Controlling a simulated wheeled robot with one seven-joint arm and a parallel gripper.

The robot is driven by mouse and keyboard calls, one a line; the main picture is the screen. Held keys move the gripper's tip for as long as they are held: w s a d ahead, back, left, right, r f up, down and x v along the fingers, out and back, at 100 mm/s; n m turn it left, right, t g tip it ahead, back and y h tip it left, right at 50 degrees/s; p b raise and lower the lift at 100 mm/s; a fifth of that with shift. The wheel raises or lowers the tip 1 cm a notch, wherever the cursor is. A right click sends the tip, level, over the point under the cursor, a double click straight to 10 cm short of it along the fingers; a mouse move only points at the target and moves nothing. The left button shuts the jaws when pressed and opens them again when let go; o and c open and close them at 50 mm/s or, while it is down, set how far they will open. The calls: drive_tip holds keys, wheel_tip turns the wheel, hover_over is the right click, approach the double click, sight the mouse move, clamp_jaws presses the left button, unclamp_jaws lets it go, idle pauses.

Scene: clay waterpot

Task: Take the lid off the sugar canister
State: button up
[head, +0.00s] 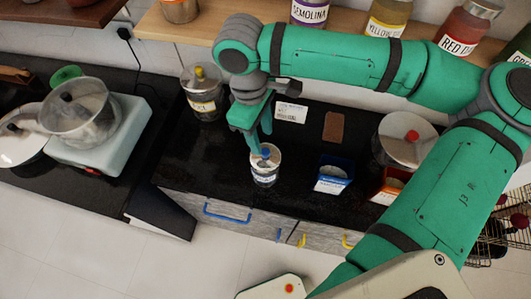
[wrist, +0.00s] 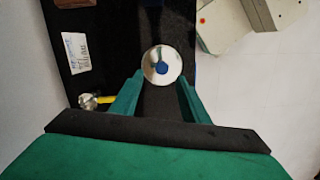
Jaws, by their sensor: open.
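A small canister (head: 264,178) with a pale label and a round metal lid (head: 271,160) with a blue knob stands upright on the black counter, near its front edge. I cannot read its label. In the wrist view the lid (wrist: 150,72) and its blue knob (wrist: 161,68) lie ahead, between the lines of my fingers. My gripper (head: 259,140) points down just above this lid, open and empty; its fingers also show in the wrist view (wrist: 160,84). Another canister (head: 202,107) with a yellow knob stands behind to the left; its label is unreadable.
A blue box (head: 333,175), a red box (head: 389,187) and a red-knobbed pot (head: 401,148) stand to the right. A white card (head: 291,112) and a brown slab (head: 334,127) lie behind. Jars, one a semolina jar (head: 309,12), line the shelf. A stove (head: 110,140) is left.

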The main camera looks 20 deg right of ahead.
sight(266, 151)
drive_tip(key=f, duration=0.3)
drive_tip(key=s+f, duration=0.1)
drive_tip(key=f, duration=0.1)
drive_tip(key=shift+d, duration=0.25)
drive_tip(key=shift+r, duration=0.1)
clamp_jaws()
